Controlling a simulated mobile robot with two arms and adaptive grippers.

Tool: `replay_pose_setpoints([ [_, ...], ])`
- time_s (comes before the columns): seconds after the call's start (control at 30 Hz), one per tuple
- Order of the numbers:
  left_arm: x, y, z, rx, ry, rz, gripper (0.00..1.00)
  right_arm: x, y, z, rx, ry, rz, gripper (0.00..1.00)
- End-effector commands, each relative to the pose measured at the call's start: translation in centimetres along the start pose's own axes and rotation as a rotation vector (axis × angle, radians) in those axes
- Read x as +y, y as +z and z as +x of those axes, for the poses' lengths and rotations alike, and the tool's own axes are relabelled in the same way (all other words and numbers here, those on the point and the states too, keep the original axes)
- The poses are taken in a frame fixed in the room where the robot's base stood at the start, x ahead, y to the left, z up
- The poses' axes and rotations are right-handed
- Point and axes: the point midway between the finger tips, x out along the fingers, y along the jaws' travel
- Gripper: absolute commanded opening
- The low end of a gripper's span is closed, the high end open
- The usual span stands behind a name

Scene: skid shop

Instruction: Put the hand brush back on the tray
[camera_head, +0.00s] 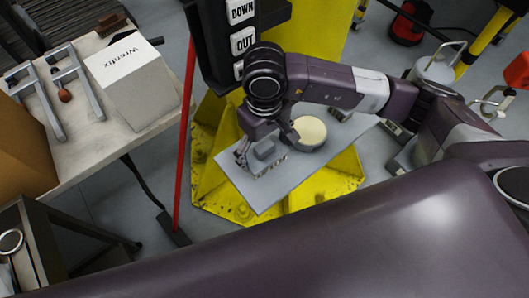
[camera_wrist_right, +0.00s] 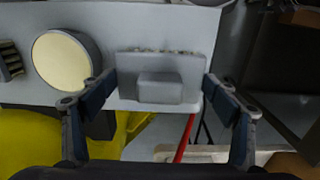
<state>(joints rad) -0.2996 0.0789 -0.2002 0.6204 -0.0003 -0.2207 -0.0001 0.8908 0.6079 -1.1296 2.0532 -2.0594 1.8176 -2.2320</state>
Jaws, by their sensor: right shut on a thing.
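A brush-like thing (camera_head: 110,22) with a brown top and dark bristles lies at the far end of the bench. A flat grey tray-like plate (camera_head: 262,194) lies above a yellow base. My right gripper (camera_head: 262,152) is over its left part. It is shut on a grey piece with a raised block (camera_head: 265,150) and small bumps along one edge. In the right wrist view this grey piece (camera_wrist_right: 168,88) sits between the two fingertips (camera_wrist_right: 160,88). I cannot tell whether it rests on the plate. My left gripper is not in view.
A round cream-topped thing (camera_head: 309,131) stands on the plate beside the gripper. The bench (camera_head: 110,135) on the left holds a white box (camera_head: 130,80) and grey metal brackets (camera_head: 75,83). A red pole (camera_head: 182,140) and a black sign post stand between bench and plate.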

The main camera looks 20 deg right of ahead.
Motion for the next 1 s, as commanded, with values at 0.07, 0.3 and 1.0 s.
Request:
replay_pose_setpoints([
  [0.07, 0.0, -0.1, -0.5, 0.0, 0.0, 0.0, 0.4, 0.0, 0.2, 1.0, -0.006, 0.001, 0.001, 0.58],
  [0.3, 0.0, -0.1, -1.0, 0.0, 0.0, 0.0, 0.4, 0.0, 0.1, 3.5, -0.002, 0.001, 0.0, 0.58],
  [1.0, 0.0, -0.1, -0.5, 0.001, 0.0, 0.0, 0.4, 0.0, 0.1, 3.8, -0.001, 0.001, 0.0, 0.98],
])
